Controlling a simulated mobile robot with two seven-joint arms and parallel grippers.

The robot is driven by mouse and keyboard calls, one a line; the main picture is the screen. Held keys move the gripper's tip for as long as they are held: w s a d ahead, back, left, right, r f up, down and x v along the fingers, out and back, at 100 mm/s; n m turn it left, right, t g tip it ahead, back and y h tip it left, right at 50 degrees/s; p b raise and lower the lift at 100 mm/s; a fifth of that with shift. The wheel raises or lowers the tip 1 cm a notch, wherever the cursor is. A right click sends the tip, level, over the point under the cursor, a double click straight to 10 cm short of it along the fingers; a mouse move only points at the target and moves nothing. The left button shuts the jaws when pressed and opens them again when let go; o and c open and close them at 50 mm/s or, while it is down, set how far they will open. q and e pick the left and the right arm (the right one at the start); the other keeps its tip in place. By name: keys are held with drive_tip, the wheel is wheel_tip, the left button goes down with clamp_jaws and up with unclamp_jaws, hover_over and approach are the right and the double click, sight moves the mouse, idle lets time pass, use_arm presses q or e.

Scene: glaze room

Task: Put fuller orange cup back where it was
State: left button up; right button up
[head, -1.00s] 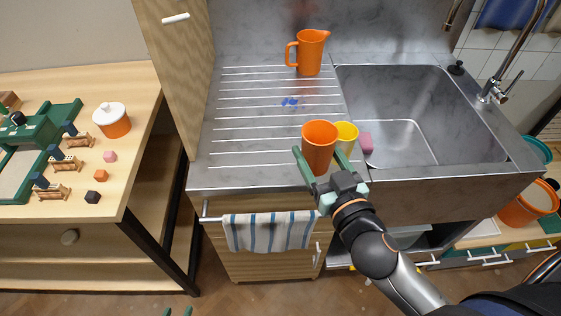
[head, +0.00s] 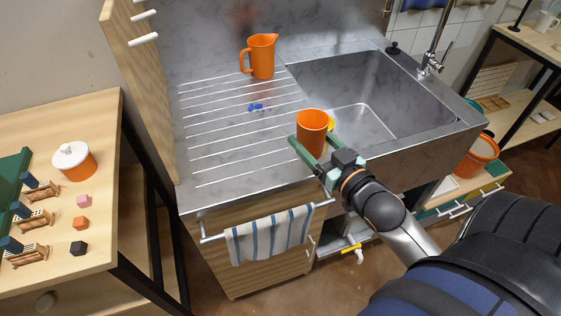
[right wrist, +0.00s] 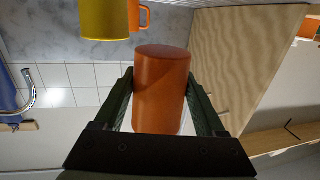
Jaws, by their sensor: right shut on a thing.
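An orange cup (head: 312,136) is between the fingers of my right gripper (head: 318,158), which is shut on it. It appears upright, over the front of the drainboard beside the sink; I cannot tell whether it touches the surface. Its fill level cannot be made out. In the right wrist view the cup (right wrist: 162,92) sits between both green fingers. A yellow cup (head: 331,123) is mostly hidden behind it in the head view and shows more clearly in the right wrist view (right wrist: 104,18). My left gripper is out of view.
An orange jug (head: 262,58) stands at the back of the ribbed drainboard (head: 215,150), with blue bits (head: 256,107) in front. The sink (head: 375,95) is to the right. A striped towel (head: 270,235) hangs from the front rail. The left drainboard is mostly clear.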

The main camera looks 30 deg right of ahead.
drive_tip(key=s+d+r+h, duration=0.15)
drive_tip(key=d+r, duration=0.25)
drive_tip(key=d, duration=0.4)
hover_over(282, 163)
drive_tip(key=shift+m, duration=0.4)
drive_tip(key=f, duration=0.8)
drive_tip(key=shift+s+d+f, duration=0.35)
drive_tip(key=shift+d+f, duration=0.05)
drive_tip(key=shift+w+a+f, duration=0.3)
drive_tip(key=shift+f, duration=0.2)
drive_tip(key=shift+a+f, duration=0.1)
drive_tip(key=shift+f, duration=1.55)
drive_tip(key=o, duration=1.4)
drive_tip(key=shift+f, duration=0.15)
